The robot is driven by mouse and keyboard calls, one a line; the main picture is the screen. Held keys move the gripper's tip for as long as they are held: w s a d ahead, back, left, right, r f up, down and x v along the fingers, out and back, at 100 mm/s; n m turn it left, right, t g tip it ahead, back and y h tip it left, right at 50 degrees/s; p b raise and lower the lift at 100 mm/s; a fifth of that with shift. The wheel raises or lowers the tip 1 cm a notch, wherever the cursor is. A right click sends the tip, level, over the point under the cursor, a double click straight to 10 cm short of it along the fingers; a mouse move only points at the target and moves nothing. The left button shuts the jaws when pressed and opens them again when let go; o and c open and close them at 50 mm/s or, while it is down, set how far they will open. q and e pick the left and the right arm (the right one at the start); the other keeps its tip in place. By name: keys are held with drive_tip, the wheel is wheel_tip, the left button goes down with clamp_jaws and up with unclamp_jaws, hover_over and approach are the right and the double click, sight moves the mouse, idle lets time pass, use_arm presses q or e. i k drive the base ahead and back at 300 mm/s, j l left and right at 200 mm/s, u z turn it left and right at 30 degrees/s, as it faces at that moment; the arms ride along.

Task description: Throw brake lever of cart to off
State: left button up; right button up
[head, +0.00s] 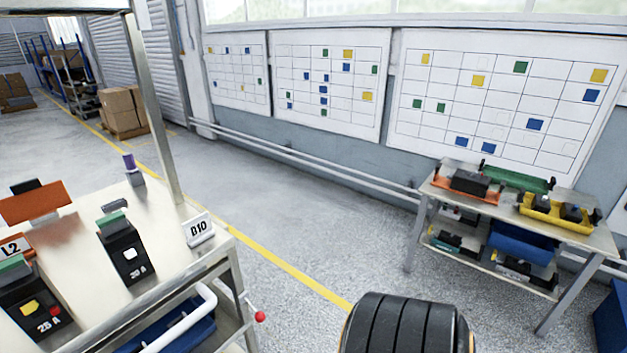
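The cart (226,243) stands at the left, with a pale top, metal legs and a white curved push handle (190,316) at its near end. The brake lever (260,316) is a short thin rod with a red ball knob, at the cart's right near corner below the top. It slants down to the right. I cannot read any on or off marking by it. Neither gripper shows in the head view, so I cannot tell how they stand to the lever.
A blue bin (180,335) sits below. A workbench (440,186) with trays stands right. Floor between is clear. My dark ribbed arm part fills the bottom middle.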

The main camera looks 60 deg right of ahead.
sight(260, 316)
drive_tip(key=k+z, duration=0.1)
drive_tip(key=z, duration=1.3)
drive_tip(key=i+l, duration=0.05)
